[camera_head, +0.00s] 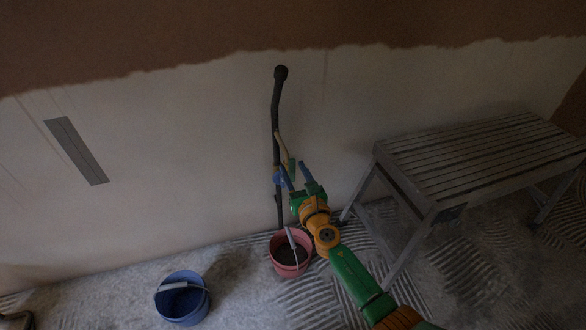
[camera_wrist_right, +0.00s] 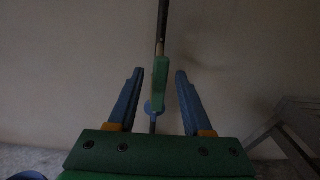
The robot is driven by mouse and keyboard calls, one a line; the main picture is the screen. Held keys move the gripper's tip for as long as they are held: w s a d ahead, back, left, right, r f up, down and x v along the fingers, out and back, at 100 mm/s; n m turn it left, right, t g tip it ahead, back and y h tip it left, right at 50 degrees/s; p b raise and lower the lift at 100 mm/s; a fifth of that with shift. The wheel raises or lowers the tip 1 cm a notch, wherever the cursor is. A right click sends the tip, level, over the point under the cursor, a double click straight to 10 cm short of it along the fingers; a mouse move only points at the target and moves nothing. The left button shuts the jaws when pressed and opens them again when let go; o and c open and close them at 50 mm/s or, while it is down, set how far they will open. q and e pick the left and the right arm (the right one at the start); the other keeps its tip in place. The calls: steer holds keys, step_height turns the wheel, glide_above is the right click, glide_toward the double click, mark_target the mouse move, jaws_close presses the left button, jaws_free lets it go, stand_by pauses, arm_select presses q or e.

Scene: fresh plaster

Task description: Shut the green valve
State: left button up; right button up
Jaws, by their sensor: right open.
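The green valve (camera_head: 291,164) is a small lever on the dark upright pipe (camera_head: 276,118) against the wall. In the right wrist view the green lever (camera_wrist_right: 160,78) hangs upright in line with the pipe (camera_wrist_right: 162,22), with a small blue part near its lower end. My right gripper (camera_head: 294,173) is open, its two blue fingers pointing at the pipe. In the wrist view the lever appears between the fingers, with a gap on each side. I cannot tell how deep it sits between them. My left gripper is out of view.
A pink bucket (camera_head: 290,271) stands on the floor below my right arm. A blue bucket (camera_head: 183,318) stands to its left. A grey slatted bench (camera_head: 480,157) stands to the right. The wall left of the pipe is clear apart from a grey strip (camera_head: 76,150).

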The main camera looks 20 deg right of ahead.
jaws_close()
steer(key=a+f+n+p, duration=0.1)
steer(key=a+f+n, duration=0.3)
steer(key=n, duration=1.4)
steer(key=shift+s+a+f, duration=0.15)
steer(key=shift+f, duration=0.15)
jaws_free()
